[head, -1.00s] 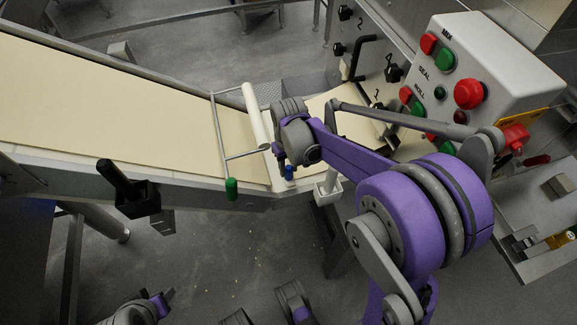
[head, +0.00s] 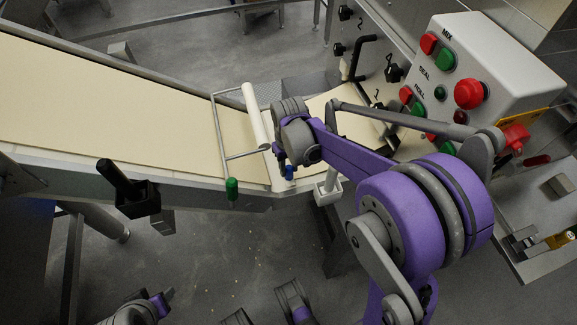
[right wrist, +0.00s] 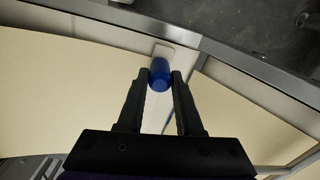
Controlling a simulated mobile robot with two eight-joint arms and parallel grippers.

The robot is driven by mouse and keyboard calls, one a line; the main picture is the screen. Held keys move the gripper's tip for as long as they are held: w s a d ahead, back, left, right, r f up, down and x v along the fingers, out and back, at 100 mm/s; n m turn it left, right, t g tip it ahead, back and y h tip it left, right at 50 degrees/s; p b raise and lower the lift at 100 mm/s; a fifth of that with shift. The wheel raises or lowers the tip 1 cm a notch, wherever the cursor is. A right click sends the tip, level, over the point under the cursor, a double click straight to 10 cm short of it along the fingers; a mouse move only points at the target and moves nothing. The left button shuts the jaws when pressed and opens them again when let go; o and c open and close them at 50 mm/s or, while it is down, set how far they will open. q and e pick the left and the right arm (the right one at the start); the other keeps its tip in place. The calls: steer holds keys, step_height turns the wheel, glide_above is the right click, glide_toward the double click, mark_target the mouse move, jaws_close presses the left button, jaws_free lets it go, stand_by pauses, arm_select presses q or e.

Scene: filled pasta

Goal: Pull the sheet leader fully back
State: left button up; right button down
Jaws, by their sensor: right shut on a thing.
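The blue grip (right wrist: 160,74), apparently the sheet leader's handle, stands at the belt's near edge beside a pale plate. In the head view only a small piece of the blue grip (head: 290,172) shows below my right gripper (head: 282,163). In the right wrist view, my right gripper (right wrist: 161,78) has its two black fingers shut on either side of the blue grip. A pale strip crosses between the sheet ends there. The long cream dough sheet (head: 110,100) lies on the sloping belt. My left gripper is not visible.
A wire frame with a green grip (head: 232,188) and a pale roller (head: 257,116) stands over the sheet just left of my right gripper. A black lever (head: 122,180) is on the near rail. A control box (head: 490,75) with red and green buttons stands right.

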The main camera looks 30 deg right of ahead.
steer(key=s+d, duration=0.1)
steer(key=d, duration=0.5)
steer(key=s+d, duration=0.2)
steer(key=d, duration=0.4)
steer(key=s+d, duration=0.1)
steer(key=d, duration=0.5)
steer(key=shift+s, duration=0.15)
steer(key=shift+a, duration=0.1)
steer(key=c, duration=0.6)
jaws_free()
steer(key=shift+p, duration=0.3)
step_height(320, 180, up, 8)
steer(key=shift+f+p, duration=0.2)
steer(key=shift+p, duration=0.55)
